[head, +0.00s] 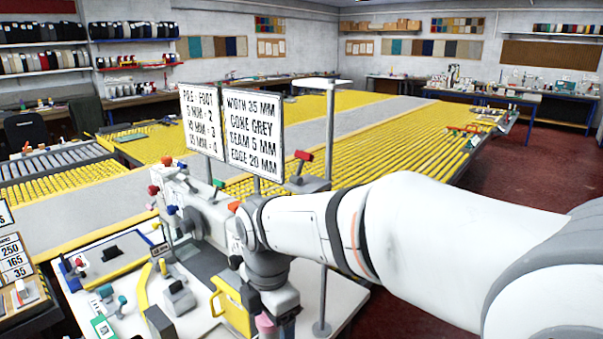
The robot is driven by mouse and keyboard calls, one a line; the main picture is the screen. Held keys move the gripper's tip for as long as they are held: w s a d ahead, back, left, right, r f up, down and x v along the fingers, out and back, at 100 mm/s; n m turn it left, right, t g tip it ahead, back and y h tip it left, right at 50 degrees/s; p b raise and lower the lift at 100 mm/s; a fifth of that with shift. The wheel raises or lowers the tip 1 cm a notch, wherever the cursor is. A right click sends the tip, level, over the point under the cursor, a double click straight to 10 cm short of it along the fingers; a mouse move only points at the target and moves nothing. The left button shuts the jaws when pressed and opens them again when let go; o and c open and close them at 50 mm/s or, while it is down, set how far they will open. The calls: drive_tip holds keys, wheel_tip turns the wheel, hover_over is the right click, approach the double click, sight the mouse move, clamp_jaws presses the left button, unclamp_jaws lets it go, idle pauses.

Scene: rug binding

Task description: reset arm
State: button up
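My white arm (430,245) reaches in from the lower right across the picture. It bends down at a grey wrist joint (268,268) over the front of the white sewing bench. My gripper (276,325) points down at the lower edge of the bench view, close to a yellow holder (235,303). The fingers are small and partly hidden, so I cannot tell whether they are open or shut. No held thing shows clearly.
A sewing machine (190,200) stands left of the wrist, with two sign boards (254,135) behind it. A thin upright post (323,290) stands right of the wrist. The bench (100,270) carries several small tools. Long yellow roller tables (330,150) fill the back; red floor (535,170) is clear at right.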

drive_tip(key=s+d+m+t, duration=0.1)
drive_tip(key=s+d+m, duration=0.3)
drive_tip(key=d+m, duration=0.6)
drive_tip(key=s+d+m+t, duration=0.2)
drive_tip(key=s+d+m, duration=0.2)
drive_tip(key=d+m, duration=0.6)
drive_tip(key=m, duration=0.5)
drive_tip(key=shift+s+d+m, duration=0.15)
drive_tip(key=shift+d+m, duration=0.1)
drive_tip(key=shift+m, duration=0.05)
drive_tip(key=shift+c, duration=0.6)
